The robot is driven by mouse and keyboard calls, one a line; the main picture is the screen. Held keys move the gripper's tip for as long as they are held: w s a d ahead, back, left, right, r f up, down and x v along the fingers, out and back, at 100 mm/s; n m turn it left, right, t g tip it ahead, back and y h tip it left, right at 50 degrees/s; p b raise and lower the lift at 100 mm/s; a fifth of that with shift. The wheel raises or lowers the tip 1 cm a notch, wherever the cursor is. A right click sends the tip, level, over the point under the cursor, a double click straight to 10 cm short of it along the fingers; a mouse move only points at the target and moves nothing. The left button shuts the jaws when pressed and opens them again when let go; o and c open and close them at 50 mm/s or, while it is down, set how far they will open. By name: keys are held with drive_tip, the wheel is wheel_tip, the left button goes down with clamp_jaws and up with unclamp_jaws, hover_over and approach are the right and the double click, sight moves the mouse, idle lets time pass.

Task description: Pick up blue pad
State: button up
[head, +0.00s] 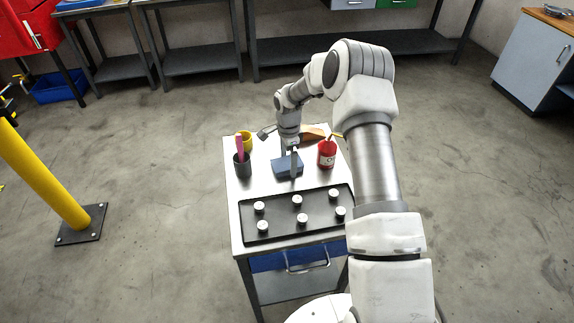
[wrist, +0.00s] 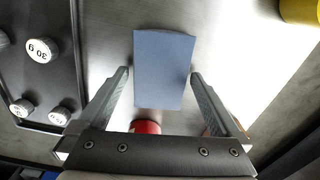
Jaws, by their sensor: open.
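The blue pad (head: 281,168) is a flat blue-grey block lying on the metal top of the cart (head: 237,205), behind the black tray. In the wrist view the pad (wrist: 163,68) shows as a rectangle, its near part between my two fingers. My gripper (head: 292,170) points down over the pad in the head view and hides part of it. In the wrist view my gripper (wrist: 160,85) is open, with one finger on each side of the pad and a gap on both sides. I cannot tell how high the fingertips are above the cart top.
A black tray (head: 285,235) with several white-topped weights stands in front of the pad. A red bottle (head: 327,154) stands to its right. A dark cup (head: 242,170) with a pink item and a yellow cup (head: 246,139) stand to its left.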

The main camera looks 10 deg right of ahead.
sight(288, 162)
drive_tip(key=c, duration=1.2)
drive_tip(key=shift+r, duration=0.6)
wheel_tip(288, 162, up, 3)
drive_tip(key=shift+w+f, duration=0.1)
drive_tip(key=s+d+r, duration=0.2)
drive_tip(key=s, duration=0.1)
drive_tip(key=s+d+r, duration=0.2)
drive_tip(key=d, duration=0.1)
drive_tip(key=s+d+r, duration=0.3)
drive_tip(key=shift+s+b, duration=0.35)
drive_tip(key=o, duration=0.7)
drive_tip(key=shift+c, duration=0.2)
drive_tip(key=c, duration=0.5)
